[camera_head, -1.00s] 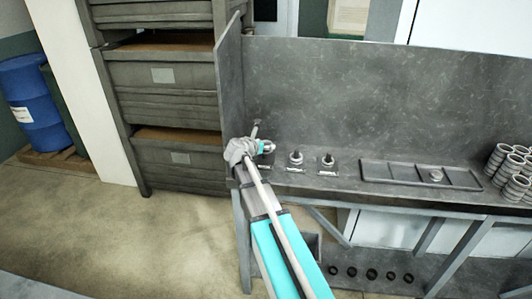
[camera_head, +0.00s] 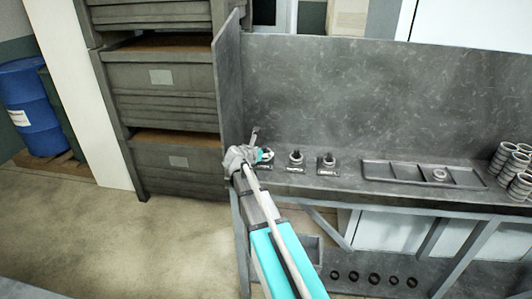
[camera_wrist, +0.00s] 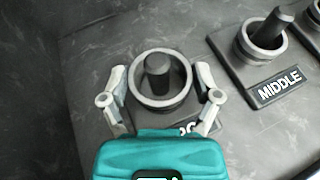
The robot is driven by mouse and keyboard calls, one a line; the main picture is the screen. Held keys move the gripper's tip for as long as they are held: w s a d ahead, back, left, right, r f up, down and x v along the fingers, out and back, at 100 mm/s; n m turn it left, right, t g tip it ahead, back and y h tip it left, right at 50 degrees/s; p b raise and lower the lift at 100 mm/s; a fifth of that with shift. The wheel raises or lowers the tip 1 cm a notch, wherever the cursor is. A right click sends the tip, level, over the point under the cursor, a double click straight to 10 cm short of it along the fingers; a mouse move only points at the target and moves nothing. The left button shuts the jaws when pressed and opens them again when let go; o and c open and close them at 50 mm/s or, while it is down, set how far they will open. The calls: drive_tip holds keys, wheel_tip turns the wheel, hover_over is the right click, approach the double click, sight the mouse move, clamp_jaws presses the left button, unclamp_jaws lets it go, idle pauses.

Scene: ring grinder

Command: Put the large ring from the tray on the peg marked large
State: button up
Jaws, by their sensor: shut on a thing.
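My gripper (camera_wrist: 160,98) is shut on the large ring (camera_wrist: 137,92), a wide grey metal ring, with one finger on each side of it. In the wrist view the dark large peg (camera_wrist: 158,72) shows inside the ring's opening, so the ring is around the peg or just over its top. How far down it sits is hard to tell. The peg's label (camera_wrist: 186,129) is mostly hidden by my gripper. In the head view my gripper (camera_head: 264,155) is at the left end of the bench. The tray (camera_head: 408,173) is to the right.
The middle peg (camera_wrist: 268,30) bears a ring, beside its MIDDLE label. A third peg (camera_head: 327,158) with a ring stands right of it. One ring (camera_head: 439,174) lies in the tray. Stacked rings (camera_head: 510,165) stand far right. A side panel (camera_head: 230,85) closes the bench's left end.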

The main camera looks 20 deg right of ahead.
drive_tip(key=shift+f, duration=0.2)
drive_tip(key=o, duration=1.1)
drive_tip(key=shift+r, duration=0.1)
drive_tip(key=shift+r, duration=0.15)
drive_tip(key=shift+s+a+r, duration=0.1)
drive_tip(key=shift+a, duration=0.05)
drive_tip(key=p+v, duration=0.4)
drive_tip(key=v, duration=0.7)
drive_tip(key=shift+s+a+r+p, duration=0.1)
drive_tip(key=shift+s+a+p, duration=0.05)
drive_tip(key=shift+a+p, duration=0.15)
